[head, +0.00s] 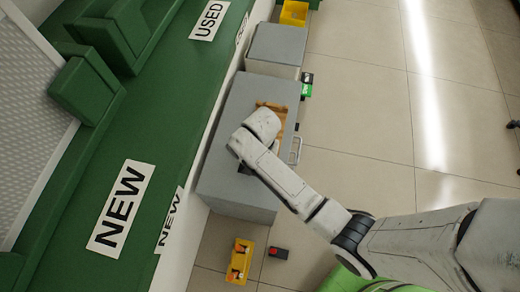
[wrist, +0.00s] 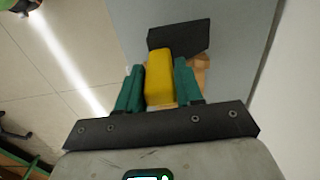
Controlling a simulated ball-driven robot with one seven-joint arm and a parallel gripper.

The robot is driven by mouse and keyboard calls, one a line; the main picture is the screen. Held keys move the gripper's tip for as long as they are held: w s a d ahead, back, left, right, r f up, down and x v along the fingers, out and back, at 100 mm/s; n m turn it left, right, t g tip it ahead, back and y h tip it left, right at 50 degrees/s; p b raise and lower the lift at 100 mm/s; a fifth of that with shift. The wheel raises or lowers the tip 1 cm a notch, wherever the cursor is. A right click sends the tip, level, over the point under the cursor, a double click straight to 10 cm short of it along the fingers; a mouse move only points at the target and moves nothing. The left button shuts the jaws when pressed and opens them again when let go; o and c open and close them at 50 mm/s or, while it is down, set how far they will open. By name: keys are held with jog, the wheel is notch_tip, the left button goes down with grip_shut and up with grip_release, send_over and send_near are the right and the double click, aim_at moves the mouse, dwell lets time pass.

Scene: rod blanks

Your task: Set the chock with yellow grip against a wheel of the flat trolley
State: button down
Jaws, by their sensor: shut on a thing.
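My gripper (wrist: 158,84) shows in the wrist view with its two green fingers closed on the yellow grip (wrist: 158,72) of the chock. The chock's black body (wrist: 179,37) sticks out beyond the fingertips, over a grey surface. In the head view my arm reaches over the grey cabinet (head: 232,195), and my wrist hides most of the gripper and the chock. Whether the chock touches the grey surface cannot be told. I cannot make out the flat trolley or any of its wheels in either view.
A tan-brown piece (head: 274,108) lies on the cabinet top, beside the chock. A second grey cabinet (head: 277,45) and a yellow bin (head: 294,13) stand farther up. A yellow tray (head: 240,262) and dark block (head: 278,253) are on the floor. Tiled floor at right is largely clear.

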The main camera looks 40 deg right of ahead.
jog(key=shift+w+f+b, duration=0.2)
jog(key=shift+f, duration=0.8)
jog(key=shift+w+f+b, duration=0.2)
jog(key=shift+f, duration=0.85)
jog(key=c, duration=0.7)
grip_release()
jog(key=shift+c, duration=0.2)
notch_tip(320, 180, up, 12)
jog(key=shift+r+p, duration=0.1)
jog(key=shift+p, duration=1)
